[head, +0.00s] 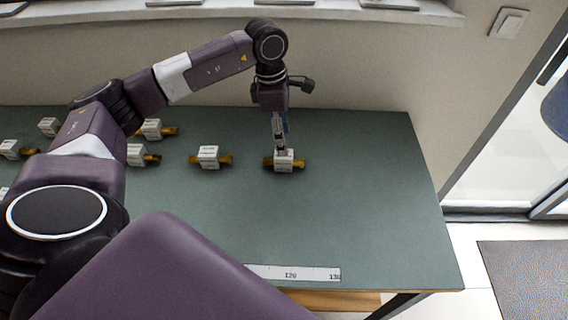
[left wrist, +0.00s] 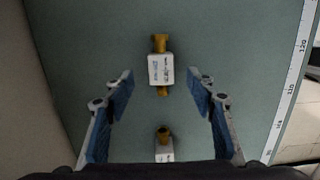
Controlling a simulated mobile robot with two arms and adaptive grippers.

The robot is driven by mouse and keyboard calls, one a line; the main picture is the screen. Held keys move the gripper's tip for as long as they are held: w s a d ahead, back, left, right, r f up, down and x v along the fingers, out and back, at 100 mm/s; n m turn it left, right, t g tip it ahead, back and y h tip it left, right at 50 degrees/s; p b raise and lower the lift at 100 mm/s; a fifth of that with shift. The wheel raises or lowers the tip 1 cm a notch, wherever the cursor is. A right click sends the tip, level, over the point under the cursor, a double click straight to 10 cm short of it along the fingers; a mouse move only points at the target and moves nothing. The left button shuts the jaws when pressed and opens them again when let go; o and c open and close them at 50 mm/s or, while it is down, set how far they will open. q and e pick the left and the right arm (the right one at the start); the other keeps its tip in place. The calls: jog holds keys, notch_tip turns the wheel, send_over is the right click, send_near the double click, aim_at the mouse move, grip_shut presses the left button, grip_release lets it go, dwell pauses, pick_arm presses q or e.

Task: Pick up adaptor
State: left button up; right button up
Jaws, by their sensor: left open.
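Several alike adaptors, white blocks with brass ends, lie on the green table. The rightmost adaptor (head: 284,160) is under my left gripper (head: 281,147), which points down at it in the head view. In the left wrist view this adaptor (left wrist: 161,69) lies just ahead of the open fingertips of my left gripper (left wrist: 161,85), centred between them. Whether the fingers reach down beside it I cannot tell. A second adaptor (head: 209,157) lies to its left; it is partly cut off at the bottom of the left wrist view (left wrist: 164,146). My right gripper is not in view.
More adaptors (head: 155,129) lie at the left of the green table (head: 365,190), some partly behind my left arm. A white ruler strip (head: 295,272) runs along the front edge. The table's right part is clear. A wall stands behind it.

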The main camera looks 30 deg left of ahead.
aim_at(284, 160)
pick_arm(q)
jog(key=shift+d+f+p, duration=0.1)
jog(key=shift+f+p, duration=0.3)
jog(key=shift+f, duration=0.5)
notch_tip(284, 160, down, 5)
jog(key=shift+r+p, duration=0.2)
jog(key=shift+p, duration=1)
jog(key=shift+f, duration=0.4)
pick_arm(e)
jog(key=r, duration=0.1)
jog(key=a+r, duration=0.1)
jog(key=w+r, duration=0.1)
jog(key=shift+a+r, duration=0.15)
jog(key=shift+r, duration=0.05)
pick_arm(q)
jog(key=shift+d, duration=0.1)
jog(key=c, duration=1.3)
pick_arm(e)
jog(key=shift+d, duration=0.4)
